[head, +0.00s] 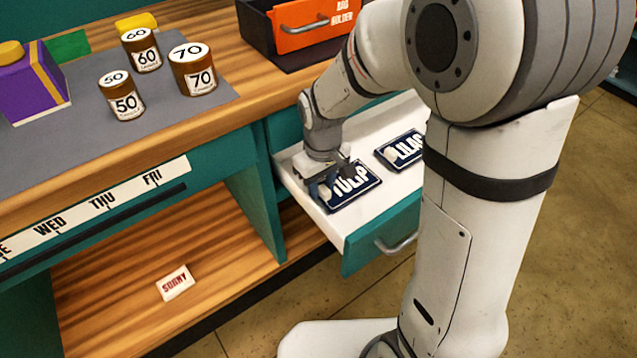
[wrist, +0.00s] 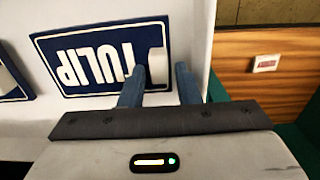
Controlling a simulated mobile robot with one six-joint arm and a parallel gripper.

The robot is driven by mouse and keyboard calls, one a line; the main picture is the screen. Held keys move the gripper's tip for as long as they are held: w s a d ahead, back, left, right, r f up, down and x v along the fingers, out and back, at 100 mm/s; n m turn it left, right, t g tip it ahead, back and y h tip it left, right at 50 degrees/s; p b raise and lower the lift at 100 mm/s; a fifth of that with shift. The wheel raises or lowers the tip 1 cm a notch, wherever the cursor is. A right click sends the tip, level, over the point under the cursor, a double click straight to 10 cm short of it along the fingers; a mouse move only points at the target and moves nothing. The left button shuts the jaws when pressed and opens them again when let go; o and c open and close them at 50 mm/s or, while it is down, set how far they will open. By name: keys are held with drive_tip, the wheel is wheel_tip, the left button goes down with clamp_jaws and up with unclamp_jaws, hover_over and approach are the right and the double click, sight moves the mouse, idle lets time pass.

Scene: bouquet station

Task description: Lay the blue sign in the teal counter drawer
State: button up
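The dark blue TULIP sign (head: 362,190) lies flat on the white floor of the open teal counter drawer (head: 378,232), toward its left side. It also shows in the wrist view (wrist: 85,75), with a pale knob (wrist: 157,66) near its right end. A second dark blue sign, LILAC (head: 403,147), lies farther right in the drawer, partly hidden by my arm. My gripper (head: 328,186) is low over the left end of the TULIP sign. In the wrist view its two fingers (wrist: 160,85) are apart, one on each side of the knob, with gaps visible.
The drawer's left wall and front edge are close to my gripper. On the counter stand several brown numbered jars (head: 193,70), a purple box (head: 30,82) and an orange-fronted bin (head: 313,25). A small SORRY card (head: 175,283) lies on the shelf below.

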drive_tip(key=shift+o, duration=0.8)
drive_tip(key=shift+r, duration=0.1)
wheel_tip(320, 180, up, 12)
drive_tip(key=p, duration=0.3)
drive_tip(key=s+d+m, duration=0.2)
drive_tip(key=s+d, duration=0.2)
drive_tip(key=s+d+m+t, duration=0.1)
drive_tip(key=s+d+m, duration=0.1)
drive_tip(key=s+d, duration=0.1)
drive_tip(key=s+d+r+m, duration=0.1)
drive_tip(key=s+d+m, duration=0.1)
drive_tip(key=s+d, duration=0.2)
drive_tip(key=shift+s+d, duration=0.3)
drive_tip(key=shift+d, duration=0.5)
drive_tip(key=shift+s+d+f+m, duration=0.1)
drive_tip(key=shift+s+m, duration=0.3)
drive_tip(key=shift+s, duration=0.05)
drive_tip(key=shift+w, duration=0.1)
